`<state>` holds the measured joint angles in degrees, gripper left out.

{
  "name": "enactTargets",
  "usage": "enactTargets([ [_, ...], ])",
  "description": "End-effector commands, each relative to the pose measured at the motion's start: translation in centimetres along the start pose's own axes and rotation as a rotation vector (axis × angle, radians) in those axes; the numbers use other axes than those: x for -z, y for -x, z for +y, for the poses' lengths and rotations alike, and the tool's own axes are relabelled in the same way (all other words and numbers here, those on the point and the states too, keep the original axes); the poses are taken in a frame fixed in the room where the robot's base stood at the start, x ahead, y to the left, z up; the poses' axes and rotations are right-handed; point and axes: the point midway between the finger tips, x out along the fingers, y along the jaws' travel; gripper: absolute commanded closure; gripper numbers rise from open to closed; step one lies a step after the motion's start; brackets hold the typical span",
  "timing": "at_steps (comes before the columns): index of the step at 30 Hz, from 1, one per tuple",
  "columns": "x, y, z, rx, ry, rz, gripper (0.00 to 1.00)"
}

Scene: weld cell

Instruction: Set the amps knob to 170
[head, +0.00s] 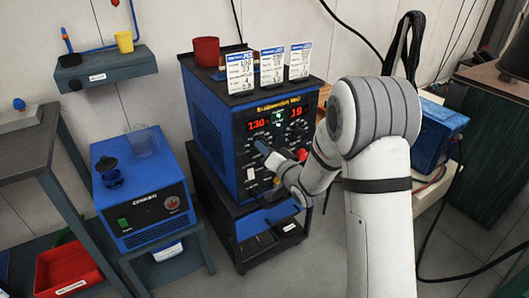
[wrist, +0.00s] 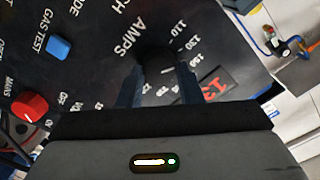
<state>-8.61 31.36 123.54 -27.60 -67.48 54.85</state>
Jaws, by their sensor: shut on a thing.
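The welder (head: 222,125) is a blue and black box with a dark front panel. Its red display (head: 260,124) reads 130 on the left and 19 on the right. The dark amps knob (wrist: 155,62) sits by the AMPS label and a printed number scale in the wrist view. My gripper (wrist: 158,78) is shut on this knob, one finger on each side. In the head view my gripper (head: 268,152) is at the panel and hides the knob. The knob's pointer cannot be made out.
A red knob (wrist: 29,106) and a blue gas test switch (wrist: 59,47) are near the gripper on the panel. Three white cards, one of them this card (head: 272,66), and a red cup (head: 206,51) stand on the welder. A blue cooler box (head: 145,190) stands left.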

Motion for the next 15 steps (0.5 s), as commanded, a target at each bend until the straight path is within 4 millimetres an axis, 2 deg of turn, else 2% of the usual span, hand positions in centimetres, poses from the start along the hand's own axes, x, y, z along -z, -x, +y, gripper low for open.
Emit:
enactTargets([
  [15,-0.24,0.02,0.12,-0.001,-0.48,-0.006,0.9],
])
